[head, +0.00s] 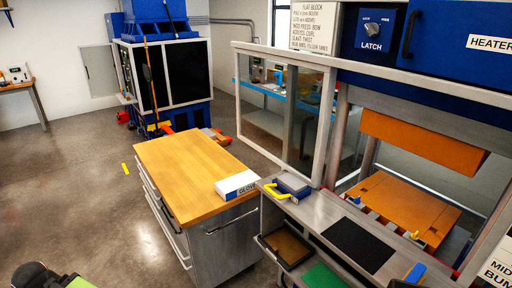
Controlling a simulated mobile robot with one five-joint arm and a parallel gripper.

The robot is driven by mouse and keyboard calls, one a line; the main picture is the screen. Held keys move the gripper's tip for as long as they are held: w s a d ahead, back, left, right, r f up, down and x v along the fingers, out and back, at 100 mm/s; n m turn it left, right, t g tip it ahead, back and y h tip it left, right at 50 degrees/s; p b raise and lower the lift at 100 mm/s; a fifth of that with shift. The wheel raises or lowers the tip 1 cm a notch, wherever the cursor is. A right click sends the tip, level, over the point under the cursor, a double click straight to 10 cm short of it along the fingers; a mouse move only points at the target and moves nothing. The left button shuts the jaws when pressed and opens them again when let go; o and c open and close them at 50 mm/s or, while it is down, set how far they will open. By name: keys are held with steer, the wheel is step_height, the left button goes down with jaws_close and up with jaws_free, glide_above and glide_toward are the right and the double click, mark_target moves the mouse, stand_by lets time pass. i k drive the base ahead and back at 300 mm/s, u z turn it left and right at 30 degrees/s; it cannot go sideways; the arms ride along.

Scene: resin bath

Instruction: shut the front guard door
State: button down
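The front guard door (325,130) is a clear panel in a pale metal frame, in the head view right of centre. It stands to the left of the machine's front opening, under a long pale top rail (400,72). The opening to its right is uncovered. Through it I see an orange block (422,142) above an orange-brown plate (405,208). A blue box marked LATCH (374,32) with a knob sits above the rail. My gripper is not in view, so its state does not show.
A wood-topped drawer cabinet (185,165) with a white box (237,186) stands left of the machine. A grey ledge (320,212) below the opening holds a yellow-handled tool (275,191) and a black pad (358,244). The floor at left is mostly clear.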

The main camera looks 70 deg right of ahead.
mark_target(328, 69)
steer(key=z, duration=0.35)
steer(key=i, duration=1.65)
steer(key=z, duration=1.15)
steer(key=k, duration=0.75)
steer(key=z, duration=0.1)
steer(key=i, duration=0.95)
steer(key=u, duration=0.1)
